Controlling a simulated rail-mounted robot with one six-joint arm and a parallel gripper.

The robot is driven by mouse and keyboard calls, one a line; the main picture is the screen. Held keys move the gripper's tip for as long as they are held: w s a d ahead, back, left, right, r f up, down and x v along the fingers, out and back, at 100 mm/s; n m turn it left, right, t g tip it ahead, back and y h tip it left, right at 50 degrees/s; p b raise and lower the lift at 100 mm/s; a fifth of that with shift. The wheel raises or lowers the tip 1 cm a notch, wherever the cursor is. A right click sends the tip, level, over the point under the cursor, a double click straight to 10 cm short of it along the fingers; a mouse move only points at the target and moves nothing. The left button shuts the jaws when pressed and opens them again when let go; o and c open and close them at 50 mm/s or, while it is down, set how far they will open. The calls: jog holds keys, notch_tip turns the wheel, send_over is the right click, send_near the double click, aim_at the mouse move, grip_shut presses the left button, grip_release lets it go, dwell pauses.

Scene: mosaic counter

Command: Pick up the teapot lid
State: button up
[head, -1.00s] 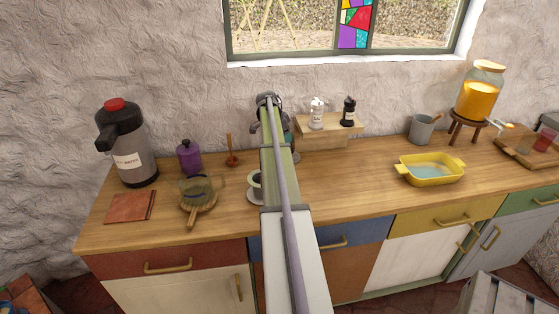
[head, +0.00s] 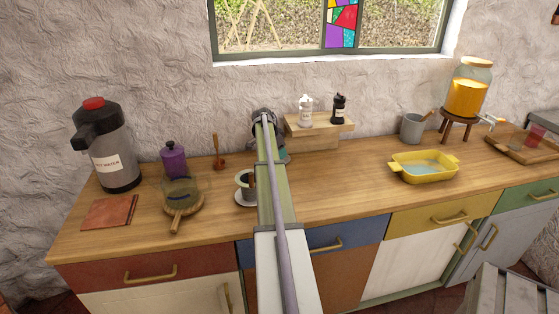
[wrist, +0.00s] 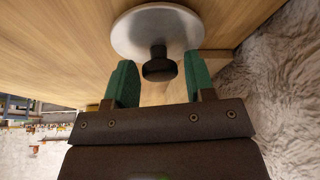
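The teapot lid (wrist: 150,30) is a round silver disc with a black knob (wrist: 159,66), seen in the wrist view against the wooden counter. My gripper (wrist: 159,60) is open, with one green finger on each side of the knob. Gaps show between the knob and both fingers, so it holds nothing. In the head view my gripper (head: 282,154) is mostly behind my arm near the back of the counter, and the lid cannot be made out there. A clear vessel, perhaps the teapot (head: 182,188), stands on a round wooden board with a handle.
A cup on a saucer (head: 244,198) stands just left of my arm. A wooden shelf (head: 318,133) with white and black bottles is close behind my gripper. A purple canister (head: 174,160) and hot-water flask (head: 106,150) stand left, a yellow dish (head: 424,168) right.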

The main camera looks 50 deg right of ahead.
jog(key=c, duration=0.7)
jog(key=shift+r, duration=0.1)
jog(key=shift+s+a+r+p, duration=0.15)
jog(key=shift+r+p, duration=0.2)
jog(key=shift+p, duration=0.1)
notch_tip(320, 180, up, 7)
jog(key=p, duration=0.7)
jog(key=s+a, duration=1.2)
jog(key=s, duration=0.3)
jog(key=shift+a+f+b, duration=0.4)
